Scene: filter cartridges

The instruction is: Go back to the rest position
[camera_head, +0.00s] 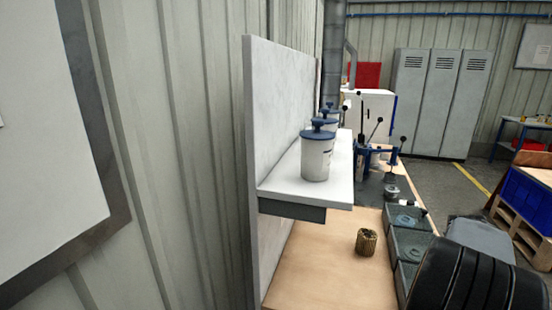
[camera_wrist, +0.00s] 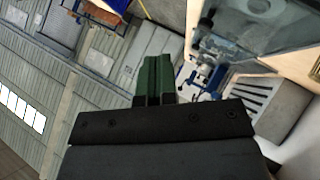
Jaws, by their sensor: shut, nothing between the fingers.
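My gripper (camera_wrist: 156,62) shows in the wrist view as two green fingers pressed together, with nothing between them. It points up into the picture, clear of the bench and touching nothing that I can see. In the head view the fingers do not show; only a black ribbed part of my arm shows at the bottom right. A brass-coloured ribbed filter cartridge (camera_head: 367,242) stands on the wooden bench (camera_head: 325,270). White canisters with blue lids (camera_head: 317,155) stand in a row on the white shelf (camera_head: 290,178) above the bench.
Grey bins (camera_head: 407,240) line the bench's right side, close to my arm. A blue hand press (camera_head: 375,155) stands farther back. Grey lockers (camera_head: 440,100) and a pallet with a blue crate (camera_head: 525,195) stand beyond. Open floor lies between them. A corrugated wall is at left.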

